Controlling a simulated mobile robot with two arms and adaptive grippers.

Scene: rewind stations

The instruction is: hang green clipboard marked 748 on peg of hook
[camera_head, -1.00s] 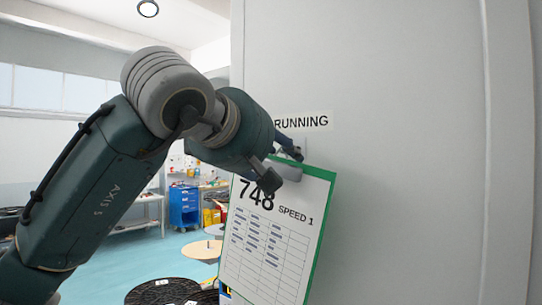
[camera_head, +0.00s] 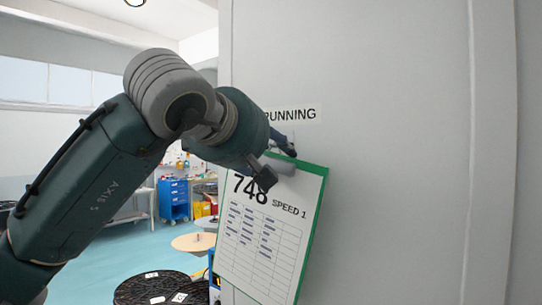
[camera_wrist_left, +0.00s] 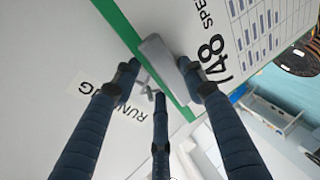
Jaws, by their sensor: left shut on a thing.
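The green clipboard (camera_head: 262,245) marked 748 hangs tilted from my left gripper (camera_head: 277,172), in front of the pale panel. My left gripper is shut on its top edge near the metal clip. In the left wrist view the clipboard (camera_wrist_left: 245,45) lies between my fingers (camera_wrist_left: 160,95), and its grey clip (camera_wrist_left: 160,55) shows there. A grey metal hook (camera_wrist_left: 146,82) shows partly behind the fingers, by the RUNNING label (camera_wrist_left: 115,115). Whether the clipboard touches the hook's peg I cannot tell. My right gripper is not in view.
The pale panel (camera_head: 400,150) fills the right side and carries the RUNNING label (camera_head: 292,114). At the left are a blue drawer cabinet (camera_head: 174,200), a round wooden top (camera_head: 194,243) and a black reel (camera_head: 155,288) on the floor.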

